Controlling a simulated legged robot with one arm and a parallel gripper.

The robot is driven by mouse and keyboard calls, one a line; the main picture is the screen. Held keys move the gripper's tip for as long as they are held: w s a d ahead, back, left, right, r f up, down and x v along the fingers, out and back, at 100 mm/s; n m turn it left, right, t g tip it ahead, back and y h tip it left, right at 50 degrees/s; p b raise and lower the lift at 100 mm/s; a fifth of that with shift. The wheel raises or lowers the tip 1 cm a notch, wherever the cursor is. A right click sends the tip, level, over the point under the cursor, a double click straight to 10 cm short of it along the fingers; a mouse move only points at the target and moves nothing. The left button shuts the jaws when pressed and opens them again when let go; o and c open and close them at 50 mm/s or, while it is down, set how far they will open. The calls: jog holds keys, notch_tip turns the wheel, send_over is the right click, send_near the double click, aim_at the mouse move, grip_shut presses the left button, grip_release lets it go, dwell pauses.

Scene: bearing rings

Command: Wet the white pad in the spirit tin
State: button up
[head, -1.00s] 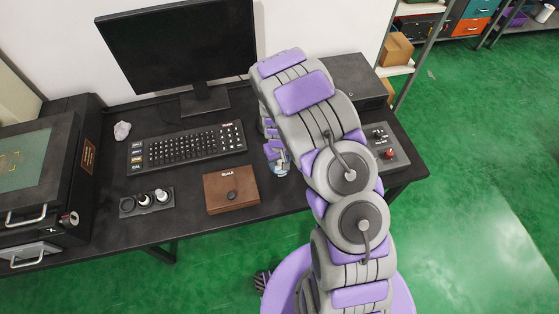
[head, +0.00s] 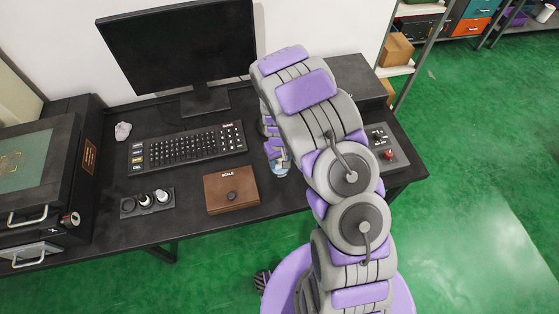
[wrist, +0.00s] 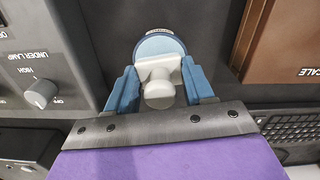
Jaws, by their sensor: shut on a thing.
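The white pad (wrist: 158,74) is a pale block with a round knob, seen in the wrist view. My gripper (wrist: 160,92) is shut on it, with a blue finger on each side. The spirit tin (wrist: 158,44) is round with a light blue top and a darker blue rim, just beyond the pad. The pad overlaps the tin in this view; I cannot tell whether they touch. In the head view the tin (head: 282,170) shows only partly beside my gripper (head: 274,150), and my arm hides the pad.
The brown SCALE box (head: 231,190) lies left of the tin. The keyboard (head: 187,146) and monitor (head: 180,50) are behind it. A control box with knobs (head: 386,148) stands to the right. A holder with small round pieces (head: 147,202) is at the front left.

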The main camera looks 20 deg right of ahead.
jog(key=shift+r+p, duration=0.85)
jog(key=shift+r, duration=1.9)
